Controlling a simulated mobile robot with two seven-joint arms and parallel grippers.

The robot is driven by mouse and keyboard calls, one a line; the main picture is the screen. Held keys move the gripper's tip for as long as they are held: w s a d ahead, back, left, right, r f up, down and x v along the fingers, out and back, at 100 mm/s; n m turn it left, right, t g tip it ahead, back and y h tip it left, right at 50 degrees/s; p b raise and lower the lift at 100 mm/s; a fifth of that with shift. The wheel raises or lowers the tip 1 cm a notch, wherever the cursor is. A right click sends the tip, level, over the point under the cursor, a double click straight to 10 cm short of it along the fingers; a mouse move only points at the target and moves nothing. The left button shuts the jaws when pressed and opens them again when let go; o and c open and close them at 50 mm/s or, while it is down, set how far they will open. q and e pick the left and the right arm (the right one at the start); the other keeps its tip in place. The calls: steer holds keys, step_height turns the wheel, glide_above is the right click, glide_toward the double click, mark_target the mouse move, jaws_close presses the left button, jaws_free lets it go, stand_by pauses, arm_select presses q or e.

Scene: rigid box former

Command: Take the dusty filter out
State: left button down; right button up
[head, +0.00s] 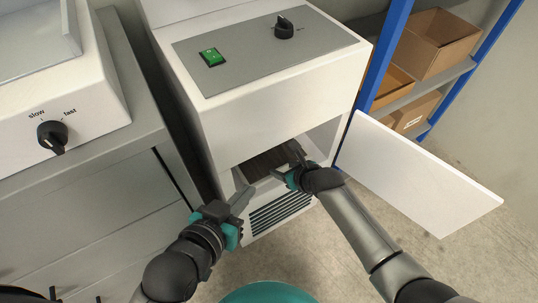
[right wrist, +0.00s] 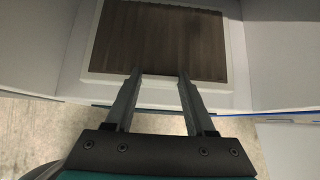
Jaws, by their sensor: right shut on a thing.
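The dusty filter (head: 268,161) lies in the open compartment low in the front of the white cabinet (head: 250,134). In the right wrist view the filter (right wrist: 165,40) shows brown, dirty pleats in a pale frame. My right gripper (head: 284,168) reaches into the opening. In the right wrist view my right gripper (right wrist: 157,76) has its two fingers at the filter's near edge, shut on it. My left gripper (head: 247,196) is in front of the cabinet's left edge, apart from the filter. Its finger gap cannot be made out.
The white door (head: 415,178) stands swung open to the right. A vent grille (head: 280,210) is below the compartment. A green switch (head: 212,57) and a black knob (head: 284,27) sit on top. A grey bench is at left; a blue shelf with cardboard boxes (head: 437,42) is at right.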

jaws_close()
steer(key=shift+r, duration=0.1)
stand_by(0.4)
